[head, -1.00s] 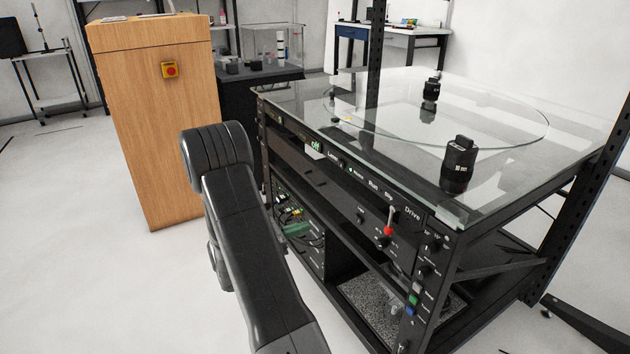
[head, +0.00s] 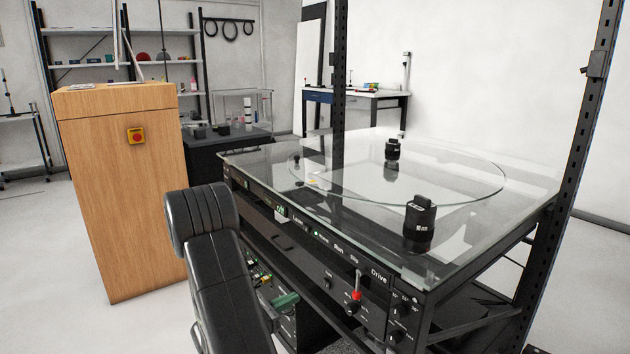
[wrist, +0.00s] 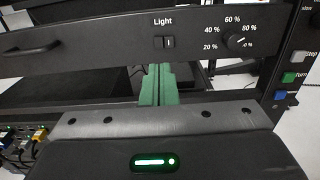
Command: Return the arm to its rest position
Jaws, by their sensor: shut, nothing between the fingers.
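My arm (head: 220,290) rises from the bottom of the head view, with its bulky black joint in front of the turntable rack. My gripper (wrist: 157,70) has green fingers, pressed together and empty in the wrist view. It points at the rack's front, just below the "Light" switch (wrist: 165,42) and its dial (wrist: 236,41). I cannot tell whether the fingertips touch anything. In the head view the green fingers (head: 286,300) show small to the right of my arm, by the rack front.
The glass-topped turntable rack (head: 270,170) carries two black cylinders, one near (head: 419,225) and one far (head: 393,150). A red-tipped lever (head: 357,292) sticks out of its front. A wooden cabinet (head: 120,210) with an emergency button (head: 136,136) stands left. Pale floor is open at far left.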

